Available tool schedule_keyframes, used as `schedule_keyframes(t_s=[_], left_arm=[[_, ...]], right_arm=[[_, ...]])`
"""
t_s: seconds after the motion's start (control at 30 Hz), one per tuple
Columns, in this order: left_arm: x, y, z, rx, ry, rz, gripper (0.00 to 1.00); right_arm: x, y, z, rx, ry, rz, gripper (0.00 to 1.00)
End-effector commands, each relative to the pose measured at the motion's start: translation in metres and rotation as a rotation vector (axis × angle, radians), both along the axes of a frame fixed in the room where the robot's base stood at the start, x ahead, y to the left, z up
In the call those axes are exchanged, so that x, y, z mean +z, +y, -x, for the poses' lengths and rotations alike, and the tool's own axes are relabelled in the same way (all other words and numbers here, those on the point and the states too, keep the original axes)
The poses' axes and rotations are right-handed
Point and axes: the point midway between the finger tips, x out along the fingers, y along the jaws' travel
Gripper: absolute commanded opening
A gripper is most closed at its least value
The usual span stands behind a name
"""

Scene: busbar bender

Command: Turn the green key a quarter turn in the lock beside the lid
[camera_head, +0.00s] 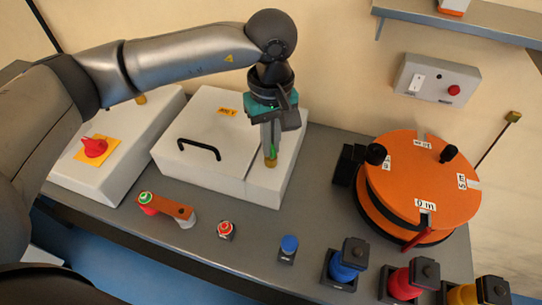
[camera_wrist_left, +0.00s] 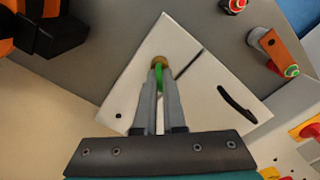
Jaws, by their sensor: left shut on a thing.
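The green key (camera_wrist_left: 159,76) stands in the brass-coloured lock (camera_head: 271,160) on the white box, in the strip beside the lid. My left gripper (camera_head: 271,150) points down over the lock and is shut on the key. In the left wrist view the two fingertips (camera_wrist_left: 160,72) close around the key just at the lock (camera_wrist_left: 160,60). Most of the key is hidden between the fingers, so its exact turn is hard to read. The lid (camera_head: 205,140) with its black handle (camera_head: 199,148) lies closed to the left of the lock. My right gripper is not seen.
A box with a red rotary knob (camera_head: 94,148) stands left of the lidded box. An orange round turntable (camera_head: 420,185) stands to the right. Several buttons, including a blue one (camera_head: 289,244), line the front of the grey bench (camera_head: 250,250).

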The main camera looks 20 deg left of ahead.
Motion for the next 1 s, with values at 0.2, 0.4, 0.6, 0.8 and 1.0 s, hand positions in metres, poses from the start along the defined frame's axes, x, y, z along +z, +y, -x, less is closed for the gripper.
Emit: schedule_keyframes(t_s=[0.2, 0.4, 0.6, 0.8, 1.0], left_arm=[[-0.003, 0.001, 0.000, -0.165, 0.000, -0.002, 0.00], [-0.001, 0.001, 0.000, -0.175, 0.002, -0.001, 0.00], [-0.003, 0.000, 0.000, -0.220, 0.000, -0.002, 0.00], [-0.005, 0.001, -0.001, -0.450, -0.003, -0.002, 0.00], [-0.003, 0.001, 0.000, -0.639, 0.000, -0.002, 0.00]], right_arm=[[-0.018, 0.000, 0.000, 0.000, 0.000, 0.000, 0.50], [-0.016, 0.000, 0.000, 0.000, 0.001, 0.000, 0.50], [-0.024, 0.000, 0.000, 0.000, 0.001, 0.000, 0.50], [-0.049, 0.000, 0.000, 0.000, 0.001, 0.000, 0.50], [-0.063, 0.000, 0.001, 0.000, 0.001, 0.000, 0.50]])
